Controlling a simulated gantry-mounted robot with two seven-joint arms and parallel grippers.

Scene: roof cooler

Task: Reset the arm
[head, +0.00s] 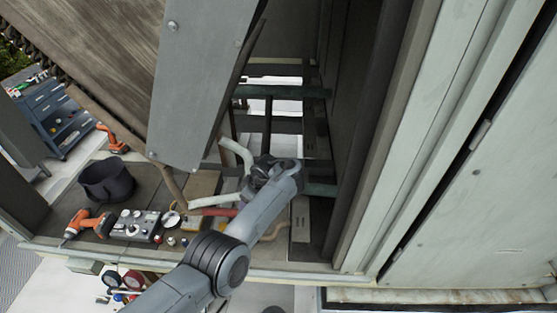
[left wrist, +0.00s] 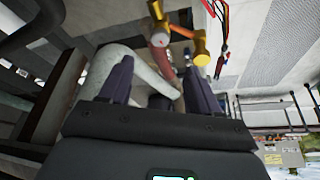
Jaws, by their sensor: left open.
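My left arm (head: 215,265) reaches from the bottom of the head view into the open cooler housing. Its wrist (head: 272,175) is inside, near pale insulated pipes, and hides its gripper there. In the left wrist view my left gripper (left wrist: 157,70) has its two dark fingers apart. A white pipe (left wrist: 135,65) runs behind and between the fingers, and I cannot tell whether they touch it. A brass valve (left wrist: 185,40) with a reddish pipe hangs just beyond the fingertips. My right gripper is in neither view.
A grey panel (head: 200,85) hangs left of the opening, and a pale door (head: 480,165) stands at right. On the ledge are a black bucket (head: 106,180), an orange drill (head: 87,226) and a tool tray (head: 136,227). Loose wires (left wrist: 220,40) hang near the valve.

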